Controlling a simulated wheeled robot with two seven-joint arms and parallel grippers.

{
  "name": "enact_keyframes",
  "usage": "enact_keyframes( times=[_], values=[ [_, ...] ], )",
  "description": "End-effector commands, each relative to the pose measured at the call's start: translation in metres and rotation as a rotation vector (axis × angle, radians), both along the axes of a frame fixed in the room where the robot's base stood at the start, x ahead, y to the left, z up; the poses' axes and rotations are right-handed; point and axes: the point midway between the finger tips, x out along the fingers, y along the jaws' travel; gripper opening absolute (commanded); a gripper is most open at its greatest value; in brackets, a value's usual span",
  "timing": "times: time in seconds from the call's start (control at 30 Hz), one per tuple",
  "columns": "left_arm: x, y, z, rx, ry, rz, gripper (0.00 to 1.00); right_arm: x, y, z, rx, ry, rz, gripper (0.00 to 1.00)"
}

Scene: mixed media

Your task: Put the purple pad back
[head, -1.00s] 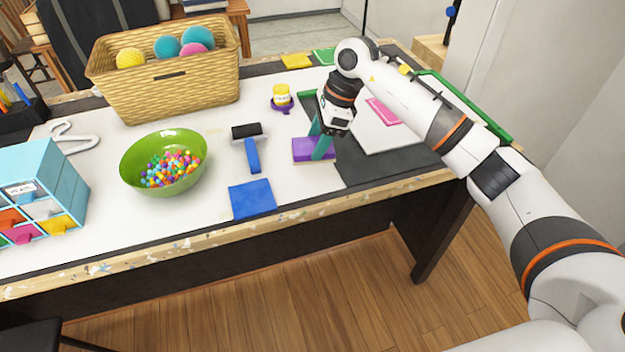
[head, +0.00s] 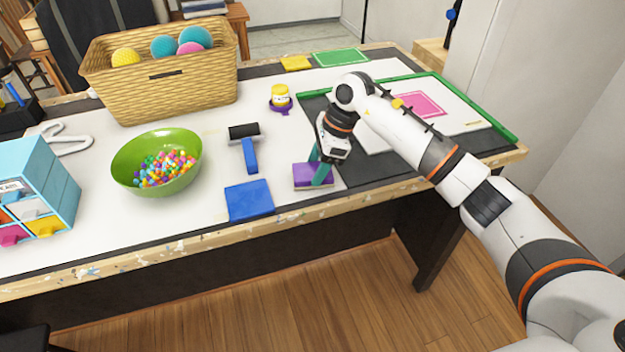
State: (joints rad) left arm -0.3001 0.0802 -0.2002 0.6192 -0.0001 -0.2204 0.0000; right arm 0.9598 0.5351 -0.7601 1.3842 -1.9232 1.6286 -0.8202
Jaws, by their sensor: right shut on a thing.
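The purple pad (head: 304,172) is near the front edge of the table, to the right of the blue pad (head: 249,201). My right gripper (head: 317,171) is shut on the purple pad, with one teal finger in front of it and the other mostly hidden behind. I cannot tell whether the pad touches the table. A pink pad (head: 421,103) lies on the white board with a green edge at the right. A yellow pad (head: 296,63) and a green pad (head: 341,57) lie along the back edge. My left gripper is out of view.
A wicker basket (head: 170,95) and a blue drawer box (head: 62,190) are further left.

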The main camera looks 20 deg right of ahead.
Motion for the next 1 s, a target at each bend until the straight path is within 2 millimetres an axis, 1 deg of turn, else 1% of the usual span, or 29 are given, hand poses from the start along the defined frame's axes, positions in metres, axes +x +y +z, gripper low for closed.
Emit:
enact_keyframes(
  times=[0.27, 0.53, 0.57, 0.6, 0.63, 0.67, 0.7, 0.83, 0.87, 1.0],
  values=[
    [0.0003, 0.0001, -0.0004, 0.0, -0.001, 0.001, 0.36, 0.0, 0.0002, -0.0002, 0.0, 0.0, 0.0, 0.17],
    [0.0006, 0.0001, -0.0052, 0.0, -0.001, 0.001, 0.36, 0.0, 0.0001, -0.0045, 0.0, 0.0, 0.0, 0.17],
    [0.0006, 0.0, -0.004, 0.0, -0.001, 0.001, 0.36, 0.0, 0.0001, -0.0033, 0.0, 0.0, 0.0, 0.51],
    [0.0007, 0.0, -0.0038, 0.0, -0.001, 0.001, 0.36, 0.0, 0.0002, -0.0031, 0.0, 0.0, 0.0, 0.48],
    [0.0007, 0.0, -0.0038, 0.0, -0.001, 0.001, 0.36, 0.0, 0.0002, -0.0031, 0.0, 0.0, 0.0, 0.49],
    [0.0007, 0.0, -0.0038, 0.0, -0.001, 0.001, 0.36, 0.0, 0.0002, -0.0031, 0.0, 0.0, 0.0, 0.57],
    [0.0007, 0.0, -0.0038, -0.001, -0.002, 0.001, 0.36, 0.0, 0.0002, -0.0031, 0.0, 0.0, 0.0, 0.63],
    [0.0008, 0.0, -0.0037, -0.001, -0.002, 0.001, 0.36, -0.0001, 0.0002, -0.0033, 0.0, 0.0, 0.0, 0.63],
    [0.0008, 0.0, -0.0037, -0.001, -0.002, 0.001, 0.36, -0.0001, 0.0002, -0.0033, 0.0, 0.0, 0.0, 0.64],
    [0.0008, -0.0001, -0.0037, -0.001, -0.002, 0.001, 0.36, -0.0001, 0.0002, -0.0033, 0.0, 0.0, 0.0, 0.87]
  ],
)
